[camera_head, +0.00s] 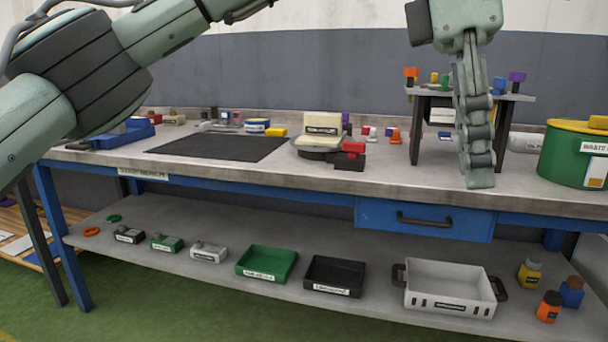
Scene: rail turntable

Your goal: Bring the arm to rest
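My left arm (85,80) comes in from the left and passes out of the top of the head view. My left gripper (478,178) hangs down from the top right, its fingers pointing at the workbench (250,173). It is seen edge-on with one finger covering the other, so its opening cannot be told. No object shows at its fingertips. It hides part of a small raised shelf (427,92) behind it. A round turntable (318,154) with a cream labelled block (322,128) stands to its left. My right gripper is out of view.
A green waste bin (572,155) with a yellow rim stands right of the gripper. A red block (350,160) sits beside the turntable. A dark mat (218,147) lies bare on the left. Bins, including a white crate (450,290), stand on the lower shelf (210,275).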

